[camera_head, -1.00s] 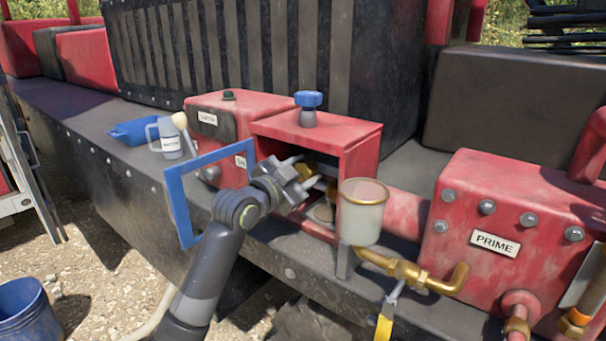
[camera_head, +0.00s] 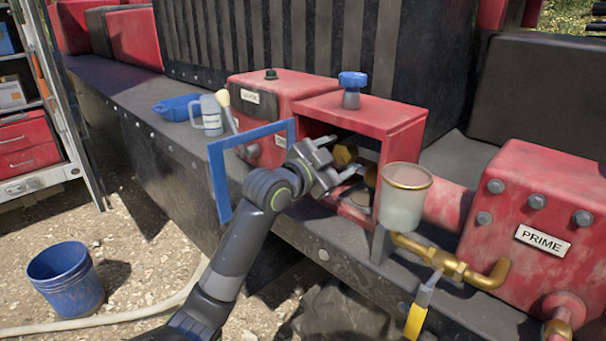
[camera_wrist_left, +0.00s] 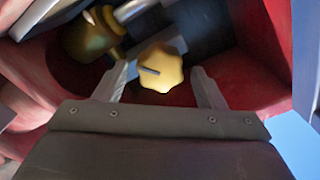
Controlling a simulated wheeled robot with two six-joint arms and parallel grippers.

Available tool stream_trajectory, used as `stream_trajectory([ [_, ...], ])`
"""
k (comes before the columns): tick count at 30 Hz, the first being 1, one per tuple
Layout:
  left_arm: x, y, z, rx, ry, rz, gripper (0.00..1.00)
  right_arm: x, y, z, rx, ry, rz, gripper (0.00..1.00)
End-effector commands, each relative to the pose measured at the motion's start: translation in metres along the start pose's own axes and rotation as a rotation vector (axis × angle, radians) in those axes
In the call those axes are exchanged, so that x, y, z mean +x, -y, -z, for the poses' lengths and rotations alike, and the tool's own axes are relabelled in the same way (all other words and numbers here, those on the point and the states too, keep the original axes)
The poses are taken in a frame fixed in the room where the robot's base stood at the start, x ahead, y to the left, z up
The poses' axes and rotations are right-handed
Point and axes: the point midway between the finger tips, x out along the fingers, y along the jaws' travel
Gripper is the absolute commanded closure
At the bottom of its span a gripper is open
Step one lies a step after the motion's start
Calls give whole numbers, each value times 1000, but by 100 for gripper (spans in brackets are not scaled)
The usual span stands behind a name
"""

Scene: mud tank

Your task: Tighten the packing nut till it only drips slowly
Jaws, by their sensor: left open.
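My left gripper (camera_head: 344,158) is open at the open front of the red housing (camera_head: 398,122), its fingers pointing inside. A yellow lobed nut or knob (camera_head: 345,154) shows just beyond the fingers. In the left wrist view this yellow piece (camera_wrist_left: 172,76) lies between and beyond the two fingertips (camera_wrist_left: 163,86), with clear gaps on both sides. A darker brass fitting (camera_wrist_left: 90,40) sits at upper left there, beside a steel shaft (camera_wrist_left: 135,9). I cannot tell for certain which is the packing nut. No drip can be made out. My right gripper is out of view.
An upright blue frame (camera_head: 216,180) stands left of my gripper. A cup with a brass rim (camera_head: 404,205) stands close at the right.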

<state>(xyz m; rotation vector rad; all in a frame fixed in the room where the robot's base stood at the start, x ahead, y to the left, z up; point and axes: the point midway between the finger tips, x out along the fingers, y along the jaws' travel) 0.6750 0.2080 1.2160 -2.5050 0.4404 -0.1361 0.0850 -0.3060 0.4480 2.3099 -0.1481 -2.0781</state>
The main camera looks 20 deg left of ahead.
Motion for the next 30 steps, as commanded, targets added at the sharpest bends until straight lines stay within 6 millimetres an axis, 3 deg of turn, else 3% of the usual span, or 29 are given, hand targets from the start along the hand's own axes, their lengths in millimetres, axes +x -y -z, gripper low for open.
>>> stream_trajectory([
  [16,-104,-2,-2,8,3,-2,36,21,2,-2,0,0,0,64],
  [22,-132,-2,-1,7,2,-2,36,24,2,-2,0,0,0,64],
  [30,-153,0,-1,3,2,0,36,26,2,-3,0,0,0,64],
])
